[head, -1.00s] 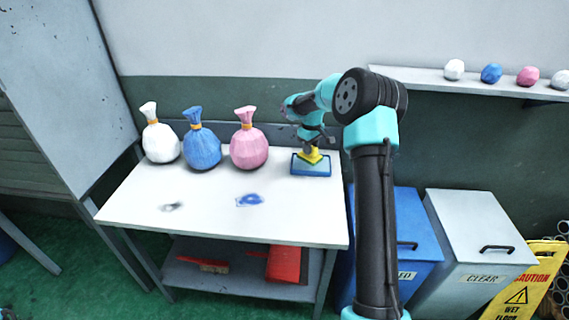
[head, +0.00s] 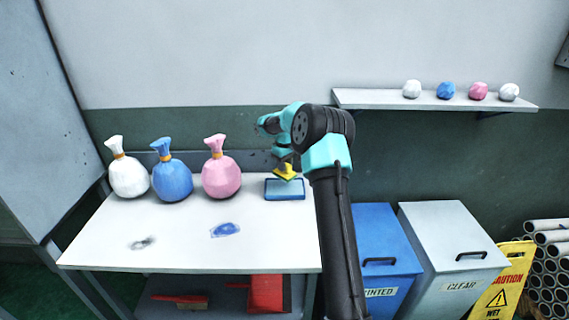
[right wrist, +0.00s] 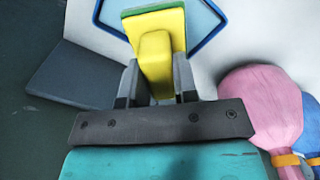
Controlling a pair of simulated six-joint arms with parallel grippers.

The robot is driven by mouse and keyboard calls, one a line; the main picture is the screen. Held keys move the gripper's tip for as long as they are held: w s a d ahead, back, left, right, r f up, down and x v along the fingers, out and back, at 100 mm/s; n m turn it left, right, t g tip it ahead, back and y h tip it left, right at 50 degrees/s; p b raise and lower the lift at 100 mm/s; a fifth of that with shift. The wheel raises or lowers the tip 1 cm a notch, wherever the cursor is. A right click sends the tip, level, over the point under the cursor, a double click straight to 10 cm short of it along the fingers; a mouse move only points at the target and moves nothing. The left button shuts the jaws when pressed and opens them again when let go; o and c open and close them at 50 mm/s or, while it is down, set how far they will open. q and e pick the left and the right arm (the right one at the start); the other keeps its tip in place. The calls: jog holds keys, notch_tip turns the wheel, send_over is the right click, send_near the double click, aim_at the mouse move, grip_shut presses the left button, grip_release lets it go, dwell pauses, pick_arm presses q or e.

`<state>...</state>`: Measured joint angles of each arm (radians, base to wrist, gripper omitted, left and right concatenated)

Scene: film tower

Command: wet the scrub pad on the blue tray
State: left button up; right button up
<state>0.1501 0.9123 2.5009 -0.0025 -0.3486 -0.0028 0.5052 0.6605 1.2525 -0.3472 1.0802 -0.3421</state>
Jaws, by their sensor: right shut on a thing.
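The blue tray (head: 285,196) sits at the right end of the white table. My right gripper (head: 286,163) is shut on the yellow handle of the scrub pad (head: 287,174). The pad looks held a little above the back part of the tray. In the right wrist view, the pad (right wrist: 156,45) sits between both fingers, with a green layer at its far edge. The tray's blue rim (right wrist: 218,28) shows beyond it. The pad's underside is hidden, so I cannot tell whether it is wet. My left gripper is not in view.
White (head: 129,178), blue (head: 172,183) and pink (head: 221,178) tied bags stand left of the tray. A blue smear (head: 226,230) and a grey smear (head: 143,243) mark the table (head: 185,255). Bins (head: 385,245) stand to the right, near a yellow caution sign (head: 505,285).

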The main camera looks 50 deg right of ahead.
aim_at(285, 174)
jog(key=shift+f, duration=2.45)
jog(key=shift+f, duration=0.6)
dwell(0.7)
jog(key=shift+r, duration=3.6)
jog(key=shift+a, duration=0.1)
